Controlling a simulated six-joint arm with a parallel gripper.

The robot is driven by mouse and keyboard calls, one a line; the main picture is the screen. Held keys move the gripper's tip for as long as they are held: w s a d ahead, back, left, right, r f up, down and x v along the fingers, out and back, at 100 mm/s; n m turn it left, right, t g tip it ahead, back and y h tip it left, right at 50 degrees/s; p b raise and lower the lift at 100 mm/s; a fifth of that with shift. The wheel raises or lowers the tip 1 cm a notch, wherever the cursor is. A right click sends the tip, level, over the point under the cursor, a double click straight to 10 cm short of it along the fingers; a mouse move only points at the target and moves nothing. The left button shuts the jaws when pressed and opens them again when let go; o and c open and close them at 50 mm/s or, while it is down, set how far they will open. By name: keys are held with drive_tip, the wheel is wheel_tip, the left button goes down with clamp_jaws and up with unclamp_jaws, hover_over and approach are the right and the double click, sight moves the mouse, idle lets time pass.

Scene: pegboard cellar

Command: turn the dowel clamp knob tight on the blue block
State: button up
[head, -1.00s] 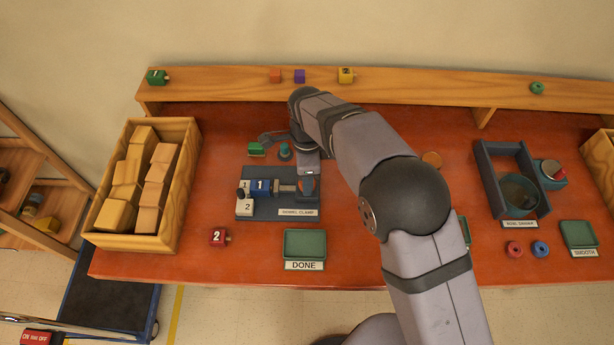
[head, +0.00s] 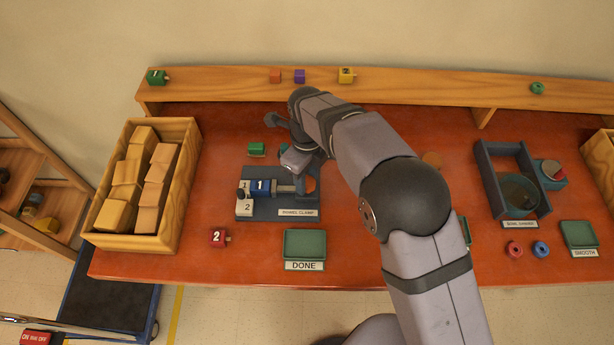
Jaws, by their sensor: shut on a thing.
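The dowel clamp (head: 270,208) is a dark grey base with a "DOWEL CLAMP" label, left of centre on the red bench. The blue block (head: 262,187), marked 1, sits in it against the pale end piece with a 2 on it. A metal screw runs right from the block towards the orange knob (head: 311,184). My gripper (head: 301,182) is over the knob end, shut on the knob. Its fingertips are mostly hidden by its own body and my arm. I cannot tell whether the screw end presses on the block.
A green block (head: 256,149) lies behind the clamp. A red block (head: 217,237) and the green DONE tray (head: 304,244) are in front. A wooden crate of blocks (head: 175,195) stands left. A grey bowl sander frame (head: 490,180) stands right. The shelf (head: 420,88) runs behind.

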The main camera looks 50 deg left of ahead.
sight(307, 182)
drive_tip(key=shift+r, duration=0.1)
idle(0.3)
drive_tip(key=o, duration=1.1)
drive_tip(key=shift+c, duration=0.2)
drive_tip(key=shift+r+b, duration=1.1)
drive_tip(key=shift+r, duration=2.55)
